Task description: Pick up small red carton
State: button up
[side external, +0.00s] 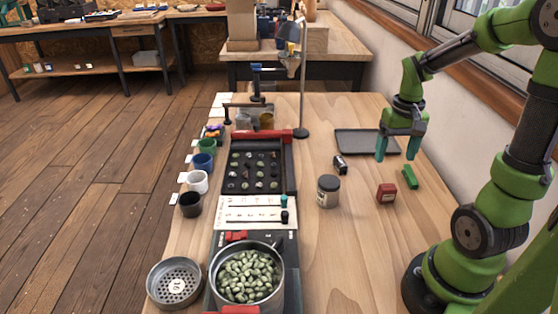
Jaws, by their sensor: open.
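The small red carton (387,194) stands on the wooden table right of centre and has a pale label on its front. My gripper (397,158) hangs above the table, pointing down, with its teal fingers apart and nothing between them. In the picture it is above the carton, close to the dark tray's right end. The gripper and the carton are apart. The exact height of the fingers over the table is hard to tell.
A green block (409,177) lies just right of the carton. A grey jar (328,191), a small dark item (340,164) and a dark tray (352,142) are nearby. A pot of green beans (217,277) and cups stand left. Bare table lies in front of the carton.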

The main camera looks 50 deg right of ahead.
aim_at(388, 187)
notch_tip(388, 187, down, 7)
jog(key=shift+r, duration=0.1)
jog(key=shift+s+d+f, duration=0.1)
jog(key=shift+s+f, duration=0.05)
jog(key=shift+f, duration=1.25)
jog(key=shift+s+d+f, duration=0.1)
jog(key=shift+f, duration=1.25)
jog(key=shift+c, duration=0.4)
jog(key=c, duration=1)
